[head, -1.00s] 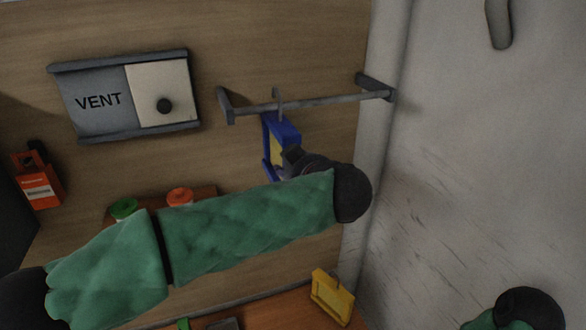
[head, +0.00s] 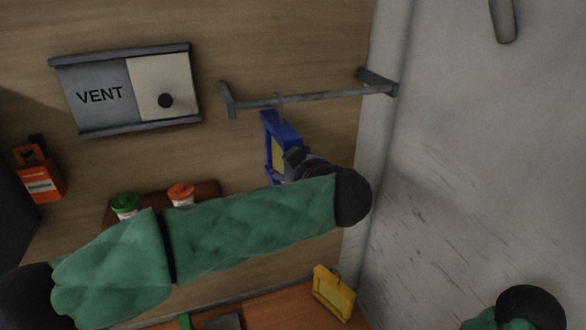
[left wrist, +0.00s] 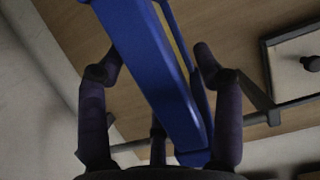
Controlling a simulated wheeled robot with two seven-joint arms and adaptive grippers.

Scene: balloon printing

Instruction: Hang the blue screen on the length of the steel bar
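The blue screen (head: 283,129), a blue frame with a yellowish face, is just below the steel bar (head: 318,97). Its small grey hook (head: 279,101) is at the bar; I cannot tell whether it rests over it. My left gripper (head: 293,158) is at the screen's lower right part, partly hidden by my arm. In the left wrist view the blue screen (left wrist: 155,75) runs between the fingers of my left gripper (left wrist: 155,62), with gaps beside it, so the gripper looks open around it. The bar (left wrist: 130,147) passes behind. My right gripper is out of view.
A VENT panel (head: 98,95) is on the wood wall left of the bar. A red tagged item (head: 40,178), green-lidded (head: 125,204) and red-lidded (head: 181,193) jars are at left. A yellow screen (head: 333,295) stands on the table below. A pale wall bounds the right.

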